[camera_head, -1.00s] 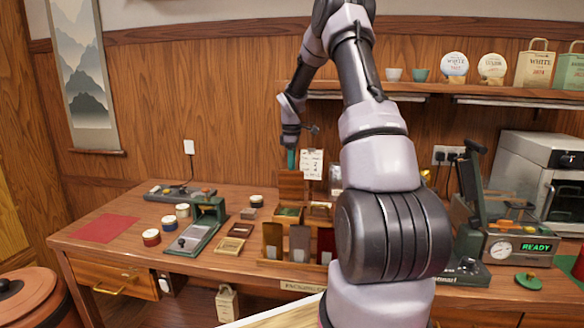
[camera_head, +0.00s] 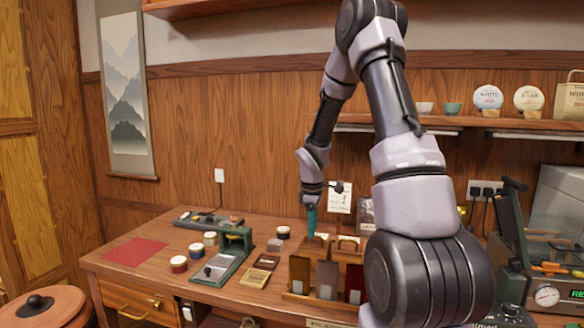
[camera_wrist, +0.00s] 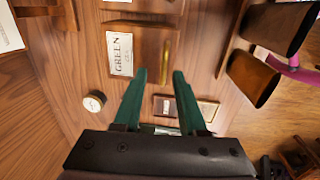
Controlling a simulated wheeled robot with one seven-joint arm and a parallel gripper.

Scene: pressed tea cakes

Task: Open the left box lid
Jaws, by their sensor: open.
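The left box is a brown wooden box marked GREEN (camera_wrist: 121,54) in the wrist view, with a brass bar handle (camera_wrist: 165,62) near the lid's front edge. Its lid looks down and flat. In the head view the left box (camera_head: 318,243) is small and partly hidden behind upright pouches. My gripper (camera_wrist: 159,75) has two green fingers spread apart, empty, with the handle just ahead of the gap between their tips. I cannot tell whether they touch it. In the head view my gripper (camera_head: 311,232) points down over the box.
A second box with a handle (camera_head: 348,243) stands right of the left box. Upright pouches (camera_head: 327,280) stand in front. A small round tin (camera_wrist: 94,101) and a flat brown case (camera_wrist: 185,107) lie nearby. A red mat (camera_head: 134,252) lies at the table's left.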

